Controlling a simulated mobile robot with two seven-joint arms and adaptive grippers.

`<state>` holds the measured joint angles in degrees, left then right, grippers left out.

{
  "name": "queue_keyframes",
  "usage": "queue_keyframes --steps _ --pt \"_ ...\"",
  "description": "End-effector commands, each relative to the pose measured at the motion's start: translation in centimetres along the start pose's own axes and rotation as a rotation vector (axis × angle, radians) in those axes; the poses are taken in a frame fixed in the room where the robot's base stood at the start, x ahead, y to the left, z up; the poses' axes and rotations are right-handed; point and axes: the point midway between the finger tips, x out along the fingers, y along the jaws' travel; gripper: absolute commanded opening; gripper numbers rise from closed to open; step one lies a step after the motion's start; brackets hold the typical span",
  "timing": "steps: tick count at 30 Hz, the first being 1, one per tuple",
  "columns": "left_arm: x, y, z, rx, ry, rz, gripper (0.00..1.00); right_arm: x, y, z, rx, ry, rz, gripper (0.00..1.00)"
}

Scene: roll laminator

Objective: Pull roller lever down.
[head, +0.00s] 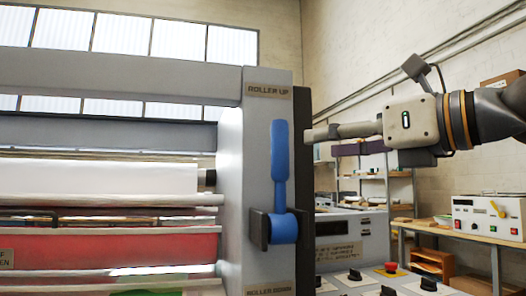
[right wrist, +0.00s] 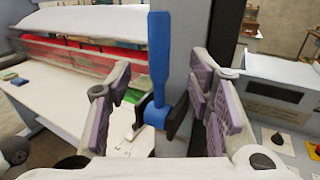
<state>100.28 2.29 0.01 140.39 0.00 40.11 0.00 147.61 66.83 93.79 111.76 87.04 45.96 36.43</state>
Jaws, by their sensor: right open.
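The blue roller lever (head: 280,165) stands upright on the front post of the laminator, its handle pointing up toward the "ROLLER UP" label (head: 268,90). Its round hub (head: 284,228) sits in a dark bracket lower down. In the right wrist view the lever (right wrist: 159,60) appears upright in the gap between my fingers. My right gripper (head: 318,134) comes in from the right, beside the upper part of the lever. It is open and empty, and no contact with the lever shows. My left gripper is not in view.
A "ROLLER DOWN" label (head: 268,289) is at the post's lower edge. A control panel (head: 352,236) with knobs and a red button (head: 391,267) stands right of the post. The laminator's rollers (head: 110,176) lie left. A shelf and bench with a device (head: 487,217) are behind.

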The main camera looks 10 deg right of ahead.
Motion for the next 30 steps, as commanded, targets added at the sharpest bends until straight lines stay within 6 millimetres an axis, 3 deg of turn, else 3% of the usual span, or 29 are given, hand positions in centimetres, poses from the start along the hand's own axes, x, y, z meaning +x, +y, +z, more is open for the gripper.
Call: queue_keyframes --steps 6,12,18,24,25,30 --pt "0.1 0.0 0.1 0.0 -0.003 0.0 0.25 5.5 0.1 -0.4 -0.001 0.009 0.003 0.47" --pt "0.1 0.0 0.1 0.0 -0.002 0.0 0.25 9.8 0.1 -0.4 -0.003 0.007 0.001 0.47" --pt "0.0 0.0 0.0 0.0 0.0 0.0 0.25 11.4 0.1 -0.3 -0.004 0.004 0.001 0.47" --pt "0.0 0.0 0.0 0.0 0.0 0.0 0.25 11.5 0.1 -0.3 -0.004 0.004 0.001 0.47" --pt "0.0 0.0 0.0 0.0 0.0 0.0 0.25 11.5 0.1 -0.3 -0.004 0.005 0.001 0.45" --pt "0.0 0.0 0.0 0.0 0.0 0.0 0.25 11.5 0.1 -0.3 -0.005 0.005 0.001 0.06"
